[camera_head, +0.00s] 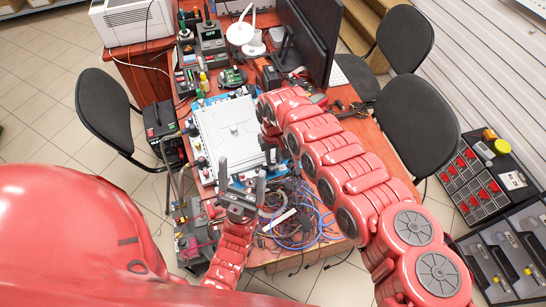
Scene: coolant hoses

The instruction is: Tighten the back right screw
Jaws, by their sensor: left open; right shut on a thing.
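My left gripper (241,172) is open and empty, fingers up, over the plate's front edge. My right gripper (271,147) is at the plate's right side, mostly covered by my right arm. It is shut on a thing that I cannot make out.
Tangled blue and black cables (300,222) cover the table's front. A monitor (308,38), a white lamp (241,34) and electronic devices (211,38) crowd the back. Black chairs (108,107) stand at both sides. Little table surface is free.

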